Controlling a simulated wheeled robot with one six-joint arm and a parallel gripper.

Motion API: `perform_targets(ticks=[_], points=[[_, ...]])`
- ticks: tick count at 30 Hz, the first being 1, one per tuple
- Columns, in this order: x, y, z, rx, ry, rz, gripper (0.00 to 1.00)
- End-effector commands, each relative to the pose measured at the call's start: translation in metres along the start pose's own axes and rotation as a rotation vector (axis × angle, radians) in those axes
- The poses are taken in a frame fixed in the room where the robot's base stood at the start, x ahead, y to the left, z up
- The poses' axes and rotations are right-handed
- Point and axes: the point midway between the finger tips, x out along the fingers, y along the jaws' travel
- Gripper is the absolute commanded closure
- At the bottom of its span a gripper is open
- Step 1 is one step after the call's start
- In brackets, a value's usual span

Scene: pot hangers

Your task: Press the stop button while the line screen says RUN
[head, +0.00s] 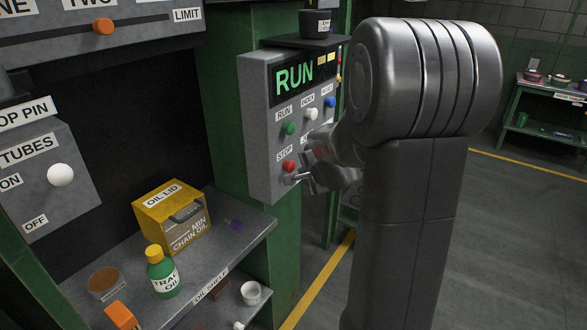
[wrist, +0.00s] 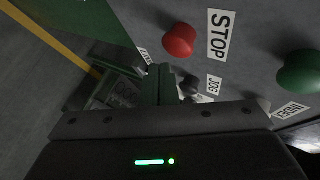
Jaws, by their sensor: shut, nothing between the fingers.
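The line screen (head: 294,76) on the grey control box shows RUN in green letters. The red stop button (head: 288,165) sits low on the box's face beside its STOP label. It also shows in the wrist view (wrist: 179,40), standing out from the panel. My gripper (head: 292,179) is shut and empty, its tips just below the red button in the head view. In the wrist view the fingertips (wrist: 160,70) show close to the red button, with a small gap in the picture. I cannot tell whether they touch it.
A green button (head: 289,128), a white button (head: 312,114) and a blue button (head: 330,102) sit above on the same panel. My arm hides part of the box's right side. The oil shelf (head: 255,237) with a yellow box (head: 160,220) and bottle (head: 162,275) stands left below.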

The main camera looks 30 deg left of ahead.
Motion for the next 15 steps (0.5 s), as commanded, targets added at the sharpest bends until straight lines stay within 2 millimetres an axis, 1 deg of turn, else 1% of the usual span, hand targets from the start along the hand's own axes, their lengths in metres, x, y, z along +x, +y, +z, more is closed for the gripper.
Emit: perform_targets(ticks=[15], points=[[0.0059, -0.0047, 0.0046, -0.001, -0.001, 0.0, 1.0]])
